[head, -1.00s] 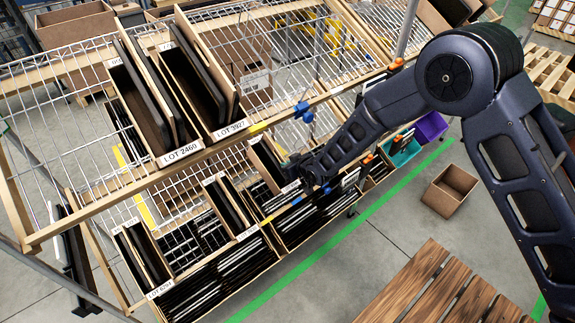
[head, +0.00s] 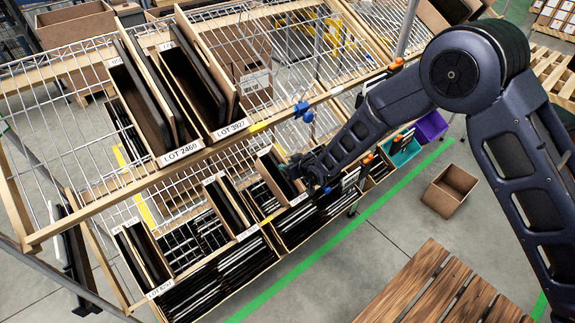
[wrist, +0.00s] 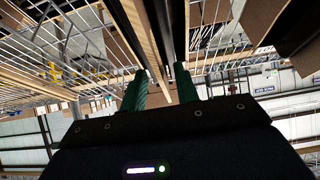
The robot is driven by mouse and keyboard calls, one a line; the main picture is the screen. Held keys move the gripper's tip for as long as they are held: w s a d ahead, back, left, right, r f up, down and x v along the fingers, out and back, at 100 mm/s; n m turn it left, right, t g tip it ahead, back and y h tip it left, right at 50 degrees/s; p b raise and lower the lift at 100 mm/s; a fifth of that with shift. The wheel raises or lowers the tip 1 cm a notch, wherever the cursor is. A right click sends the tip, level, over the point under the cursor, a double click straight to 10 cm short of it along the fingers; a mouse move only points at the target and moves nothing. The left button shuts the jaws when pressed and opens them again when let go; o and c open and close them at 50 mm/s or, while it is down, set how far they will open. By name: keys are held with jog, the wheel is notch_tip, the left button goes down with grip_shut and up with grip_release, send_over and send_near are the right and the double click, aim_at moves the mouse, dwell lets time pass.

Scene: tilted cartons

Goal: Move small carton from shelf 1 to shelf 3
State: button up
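The small carton (head: 269,172) is a narrow, tan, open-topped box with dark contents and a white label on its front. The exact contact at the fingertips is partly hidden.
Two narrow cartons (head: 228,206) stand left on the lower shelf. The upper shelf (head: 75,207) holds cartons labelled LOT 2460 and LOT 3927 and overhangs the lower one. Below are rows of dark, thin items. A brown bin (head: 450,190) and wooden slats (head: 420,300) are on the floor.

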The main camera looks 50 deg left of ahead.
jog(key=v, duration=1)
dwell(0.3)
